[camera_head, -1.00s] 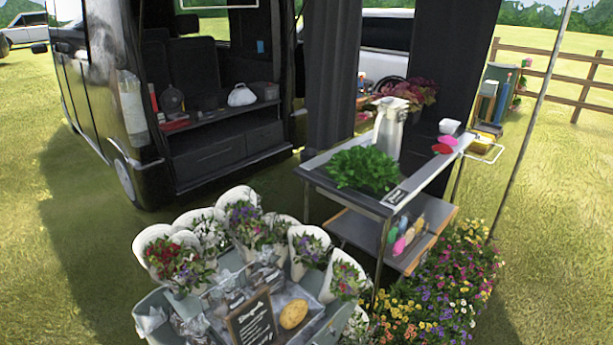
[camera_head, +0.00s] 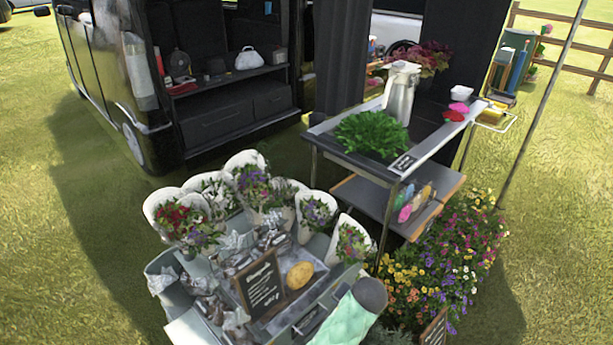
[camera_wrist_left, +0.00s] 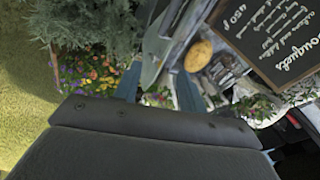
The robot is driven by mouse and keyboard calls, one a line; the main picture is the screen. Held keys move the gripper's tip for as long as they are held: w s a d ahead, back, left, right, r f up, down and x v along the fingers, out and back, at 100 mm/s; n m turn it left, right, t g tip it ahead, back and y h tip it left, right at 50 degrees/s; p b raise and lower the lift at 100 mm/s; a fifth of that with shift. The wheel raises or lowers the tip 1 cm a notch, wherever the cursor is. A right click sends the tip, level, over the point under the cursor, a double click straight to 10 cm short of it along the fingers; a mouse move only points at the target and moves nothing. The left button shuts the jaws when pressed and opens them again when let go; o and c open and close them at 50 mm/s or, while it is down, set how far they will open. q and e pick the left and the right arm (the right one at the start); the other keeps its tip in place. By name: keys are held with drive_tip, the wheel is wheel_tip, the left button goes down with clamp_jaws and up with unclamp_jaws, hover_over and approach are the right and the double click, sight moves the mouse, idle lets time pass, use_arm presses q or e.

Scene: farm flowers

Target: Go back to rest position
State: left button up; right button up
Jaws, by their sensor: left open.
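My left gripper (camera_wrist_left: 160,88) shows in the left wrist view, its two dark blue fingers apart with nothing held between them. Past the fingers are the flower stand's chalkboard sign (camera_wrist_left: 265,40), a yellow oval thing (camera_wrist_left: 199,55) and some flowers. Neither gripper shows in the head view. There the flower stand (camera_head: 180,333) is at the bottom centre, with wrapped bouquets (camera_head: 182,222), the chalkboard sign (camera_head: 262,285) and the yellow oval thing (camera_head: 299,275) on it. My right gripper is out of view.
A metal trolley (camera_head: 335,160) with a white jug (camera_head: 401,92) and green leaves (camera_head: 372,133) stands right of centre. Flowers (camera_head: 450,260) grow beside it. A light green roll-like thing (camera_head: 345,320) is at the bottom. A dark van (camera_head: 110,80) stands behind; open grass lies left.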

use_arm(q)
drive_tip(key=s+a+r+n+h, duration=0.2)
drive_tip(key=s+a+r, duration=0.4)
drive_tip(key=a, duration=0.4)
drive_tip(key=s+a+r+n+h, duration=0.2)
drive_tip(key=s+a+r, duration=0.2)
drive_tip(key=s+a, duration=0.5)
drive_tip(key=s+a+f+g, duration=0.1)
drive_tip(key=s+a+f, duration=0.1)
drive_tip(key=s, duration=0.3)
drive_tip(key=s+a+f+g, duration=0.1)
drive_tip(key=s+a+f, duration=0.2)
drive_tip(key=s, duration=0.2)
drive_tip(key=s+a+f+n+g, duration=0.1)
drive_tip(key=s+a+f, duration=0.1)
drive_tip(key=s, duration=0.3)
drive_tip(key=shift+a+f+y, duration=0.4)
drive_tip(key=shift+a, duration=0.2)
